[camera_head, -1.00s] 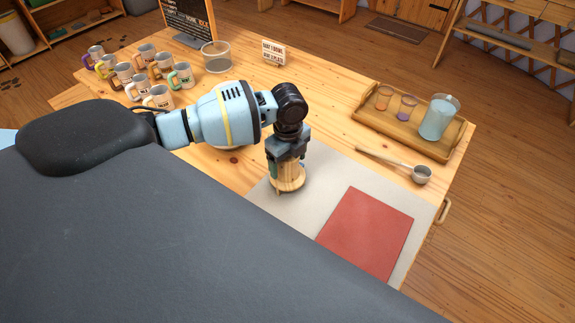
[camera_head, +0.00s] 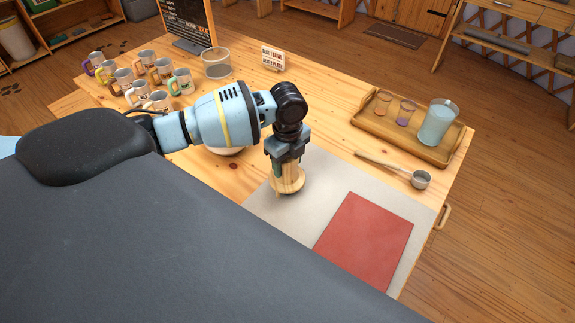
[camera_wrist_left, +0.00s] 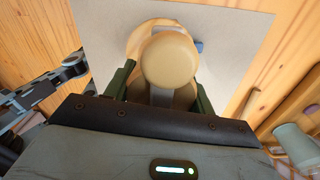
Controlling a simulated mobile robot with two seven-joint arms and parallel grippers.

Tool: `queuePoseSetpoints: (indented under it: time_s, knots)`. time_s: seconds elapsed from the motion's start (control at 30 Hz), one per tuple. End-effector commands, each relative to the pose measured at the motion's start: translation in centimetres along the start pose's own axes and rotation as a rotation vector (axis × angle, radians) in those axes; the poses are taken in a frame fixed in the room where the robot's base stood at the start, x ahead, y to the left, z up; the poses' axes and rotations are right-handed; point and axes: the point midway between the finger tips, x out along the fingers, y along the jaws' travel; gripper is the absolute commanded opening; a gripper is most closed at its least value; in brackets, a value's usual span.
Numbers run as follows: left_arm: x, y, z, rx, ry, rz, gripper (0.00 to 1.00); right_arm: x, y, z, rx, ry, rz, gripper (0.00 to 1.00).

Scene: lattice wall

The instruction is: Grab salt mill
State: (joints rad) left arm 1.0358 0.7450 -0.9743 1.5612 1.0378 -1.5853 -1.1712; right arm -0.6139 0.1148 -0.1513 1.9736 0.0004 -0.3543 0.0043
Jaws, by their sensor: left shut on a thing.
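The salt mill (camera_head: 291,173) is a pale wooden piece with a wide round base, upright at the left edge of the grey mat. In the left wrist view its round tan top (camera_wrist_left: 169,60) fills the space between the fingers. My left gripper (camera_head: 287,168) points down from above and is shut on the mill, with a dark green finger (camera_wrist_left: 121,80) on one side and another on the other side. Most of the mill's upper body is hidden by the gripper in the head view. My right gripper is not seen in the head view.
A red sheet (camera_head: 365,240) lies on the grey mat (camera_head: 330,175). A wooden tray (camera_head: 447,153) with a jug (camera_head: 437,122) and cups stands at the right, beside a ladle (camera_head: 420,180). Several mugs (camera_head: 181,82) stand at the back left, near a glass bowl (camera_head: 216,62).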

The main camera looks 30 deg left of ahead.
Motion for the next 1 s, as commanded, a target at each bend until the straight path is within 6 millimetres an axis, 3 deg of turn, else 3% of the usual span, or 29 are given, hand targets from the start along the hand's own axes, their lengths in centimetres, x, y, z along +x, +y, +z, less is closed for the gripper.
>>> queuePoseSetpoints:
  time_s: [0.13, 0.7, 1.0]
  knots:
    - [-2.1, 0.3, -0.1, 0.001, 0.0, -0.001, 0.27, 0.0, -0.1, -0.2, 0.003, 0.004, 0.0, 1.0]
    - [-3.1, 11.7, -4.1, 0.003, -0.001, -0.001, 0.27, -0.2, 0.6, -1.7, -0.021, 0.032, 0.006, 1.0]
    - [-3.3, 14.7, -5.2, 0.0, 0.0, -0.001, 0.27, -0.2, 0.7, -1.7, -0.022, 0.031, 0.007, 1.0]
